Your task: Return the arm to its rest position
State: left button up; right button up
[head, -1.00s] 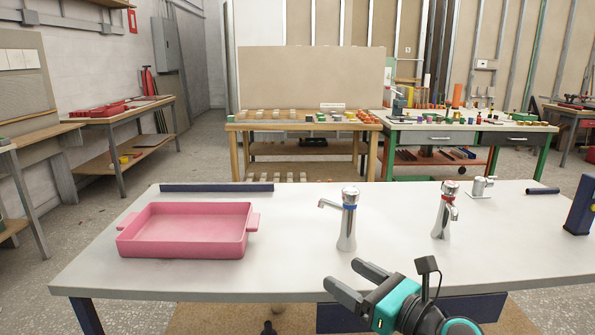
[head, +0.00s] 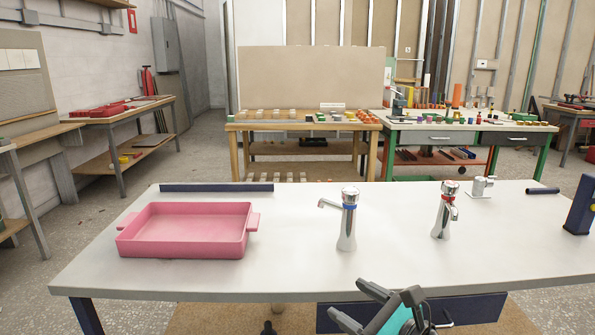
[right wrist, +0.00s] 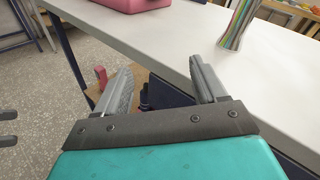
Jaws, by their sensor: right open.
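My right gripper (head: 347,299) is at the bottom of the head view, low at the table's front edge. Its two fingers are apart with nothing between them. In the right wrist view the same open fingers (right wrist: 162,68) show in front of the table edge, with no object between them. My left gripper does not show in the head view.
The white table (head: 300,275) holds a pink tray (head: 180,245) at left, a blue-ringed tap (head: 347,222) mid-table, a red-ringed tap (head: 442,218), and a small tap (head: 481,187). A dark blue post (head: 580,205) stands at the right edge. The tray's interior looks empty.

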jog(key=s+d+f+n+g+h, duration=0.1)
jog(key=s+d+f+n+h, duration=0.15)
jog(key=s+f+n, duration=0.45)
jog(key=s+d+f+n+g+h, duration=0.1)
jog(key=s+f+n+h, duration=0.25)
jog(key=f+n, duration=0.4)
jog(key=s+d+f+n+h, duration=0.2)
jog(key=s+f+n, duration=0.1)
jog(key=s+n, duration=0.8)
pick_arm(q)
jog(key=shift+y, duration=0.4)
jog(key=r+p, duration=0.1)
jog(key=p, duration=0.1)
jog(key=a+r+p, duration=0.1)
jog(key=p, duration=0.1)
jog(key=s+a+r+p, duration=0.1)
jog(key=p, duration=0.2)
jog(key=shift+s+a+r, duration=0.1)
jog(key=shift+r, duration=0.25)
pick_arm(e)
jog(key=r, duration=0.1)
jog(key=d+r+n, duration=0.1)
jog(key=r+n, duration=0.1)
jog(key=shift+w+d+r, duration=0.25)
jog(key=shift+w+d, duration=0.1)
jog(key=shift+d, duration=0.05)
